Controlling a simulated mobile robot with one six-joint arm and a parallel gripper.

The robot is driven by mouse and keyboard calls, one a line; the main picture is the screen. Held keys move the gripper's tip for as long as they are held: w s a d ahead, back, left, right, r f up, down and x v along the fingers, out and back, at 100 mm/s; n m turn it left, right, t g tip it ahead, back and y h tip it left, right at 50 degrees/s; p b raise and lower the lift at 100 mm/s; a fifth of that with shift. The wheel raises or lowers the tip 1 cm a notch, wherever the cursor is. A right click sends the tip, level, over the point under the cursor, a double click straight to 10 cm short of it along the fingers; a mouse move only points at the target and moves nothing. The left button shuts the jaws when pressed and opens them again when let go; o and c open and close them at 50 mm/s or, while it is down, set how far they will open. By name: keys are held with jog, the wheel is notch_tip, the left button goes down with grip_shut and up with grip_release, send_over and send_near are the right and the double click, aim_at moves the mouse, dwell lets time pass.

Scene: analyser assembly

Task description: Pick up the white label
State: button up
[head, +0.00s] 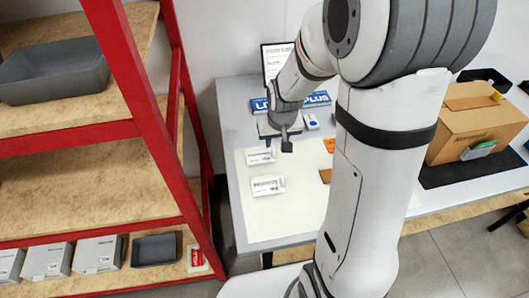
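Two white labels with dark print lie flat on the pale mat (255,222) on the table. One white label (261,156) is farther back, and the other white label (268,186) is nearer the front. My gripper (278,146) hangs over the back part of the mat, just above and right of the farther label. Its fingertips look apart with nothing between them, so it seems open. It does not visibly touch either label, but its exact height is hard to tell.
Orange-brown pieces (325,176) lie right of the labels, partly hidden by my arm. Blue boxes (317,99) and a sign (272,61) stand at the back. A cardboard box (470,127) stands at the right. A red-framed shelf (142,85) is at the left.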

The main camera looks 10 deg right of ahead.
aim_at(273, 149)
jog(key=x, duration=0.5)
jog(key=shift+w+a+f, duration=0.15)
jog(key=shift+w+f, duration=0.1)
grip_shut()
